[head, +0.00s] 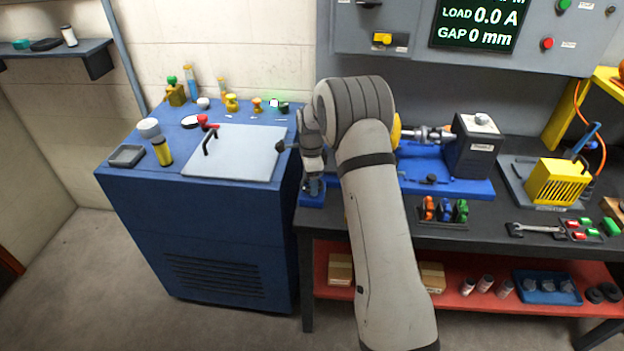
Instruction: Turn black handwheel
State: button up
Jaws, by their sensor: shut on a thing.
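My gripper (313,186) points down at the left end of the dark bench, just right of the blue cabinet. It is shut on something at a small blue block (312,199). The fingers and wrist cover most of what is held; a dark part shows between them, which I take to be the black handwheel, but its rim and spokes cannot be made out. The blue machine bed (465,187) stands right of my arm, with a dark motor (480,145) and a metal shaft (430,135). My arm hides the bed's left part.
The blue cabinet (205,220) holds a grey lid (240,158) with a black handle and several small items. Right on the bench are colored clips (445,209), a wrench (540,229) and a yellow vented box (556,182). A screen (478,20) above reads GAP 0 mm.

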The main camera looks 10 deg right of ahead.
jog(key=shift+n, duration=0.3)
jog(key=shift+f+n+b, duration=0.1)
jog(key=shift+n+b, duration=0.75)
jog(key=shift+n, duration=0.15)
jog(key=n+b, duration=0.1)
jog(key=n, duration=0.2)
jog(key=shift+b, duration=0.3)
jog(key=n+b, duration=0.1)
jog(key=n, duration=0.3)
jog(key=n+b, duration=0.1)
jog(key=n, duration=0.2)
jog(key=shift+n, duration=0.4)
jog(key=n, duration=0.3)
jog(key=shift+s+d+n+b, duration=0.1)
jog(key=shift+n+b, duration=0.2)
jog(key=n, duration=0.3)
jog(key=shift+n, duration=0.3)
jog(key=n+b, duration=0.1)
jog(key=n, duration=0.5)
jog(key=shift+d+n, duration=0.1)
jog(key=shift+n, duration=0.2)
